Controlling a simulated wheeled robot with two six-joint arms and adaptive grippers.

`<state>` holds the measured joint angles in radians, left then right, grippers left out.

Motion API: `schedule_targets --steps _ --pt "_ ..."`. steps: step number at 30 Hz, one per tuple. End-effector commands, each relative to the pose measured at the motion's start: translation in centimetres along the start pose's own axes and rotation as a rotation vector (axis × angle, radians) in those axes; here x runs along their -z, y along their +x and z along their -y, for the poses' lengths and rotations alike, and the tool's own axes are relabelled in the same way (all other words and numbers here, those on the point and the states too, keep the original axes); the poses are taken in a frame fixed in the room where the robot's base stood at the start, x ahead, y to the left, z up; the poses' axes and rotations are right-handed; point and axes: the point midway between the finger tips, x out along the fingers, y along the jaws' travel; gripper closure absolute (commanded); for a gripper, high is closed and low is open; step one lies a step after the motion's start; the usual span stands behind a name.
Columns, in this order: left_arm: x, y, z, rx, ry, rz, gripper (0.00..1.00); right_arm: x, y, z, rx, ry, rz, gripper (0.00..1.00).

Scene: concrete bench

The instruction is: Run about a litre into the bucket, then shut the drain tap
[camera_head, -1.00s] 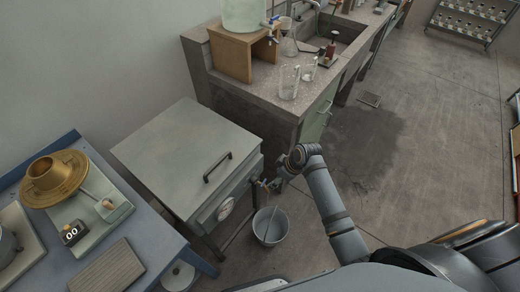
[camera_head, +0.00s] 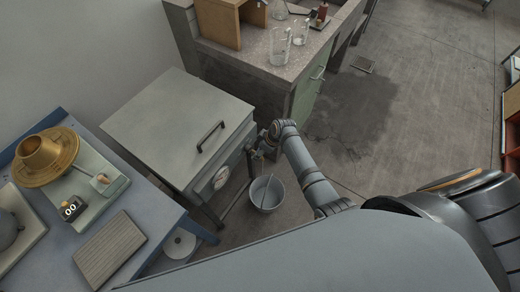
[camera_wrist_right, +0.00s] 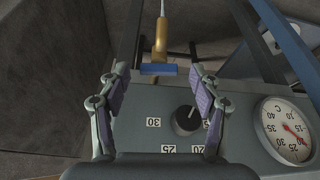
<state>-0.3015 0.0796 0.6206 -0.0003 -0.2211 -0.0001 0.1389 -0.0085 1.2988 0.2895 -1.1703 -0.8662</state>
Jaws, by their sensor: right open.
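The grey lidded bath (camera_head: 180,125) has a dial (camera_head: 221,177) on its front; the dial also shows in the right wrist view (camera_wrist_right: 288,131). A brass drain tap (camera_wrist_right: 160,38) with a blue lever (camera_wrist_right: 156,69) shows in the right wrist view. The lever lies crosswise between the fingertips of my open right gripper (camera_wrist_right: 158,70), with gaps at both sides. A thin pale streak, looking like running water, leaves the tap's end. The grey bucket (camera_head: 262,203) stands on the floor below the tap; its water level is unclear. My left gripper is out of view.
A black knob (camera_wrist_right: 187,121) with a number scale sits on the bath front near my right fingers. A blue bench (camera_head: 150,237) with a brass bowl-like piece (camera_head: 46,160) stands left. A stone counter (camera_head: 262,62) with glass beakers is behind.

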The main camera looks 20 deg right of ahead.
Motion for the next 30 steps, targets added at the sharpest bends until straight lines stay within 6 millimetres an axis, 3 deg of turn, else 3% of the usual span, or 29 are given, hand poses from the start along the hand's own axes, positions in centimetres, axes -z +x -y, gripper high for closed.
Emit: schedule_targets --steps 5,17,24,30 --pt "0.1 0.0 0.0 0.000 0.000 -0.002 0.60 0.0 0.0 0.0 0.000 0.000 0.000 0.37" --pt "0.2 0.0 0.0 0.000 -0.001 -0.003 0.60 0.0 -0.1 0.0 0.000 0.000 0.000 0.90" --pt "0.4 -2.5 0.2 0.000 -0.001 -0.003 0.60 0.3 -0.6 0.2 -0.040 0.099 0.000 0.90" --pt "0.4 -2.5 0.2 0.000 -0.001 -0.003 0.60 0.1 0.0 0.1 -0.054 0.132 -0.001 0.90"
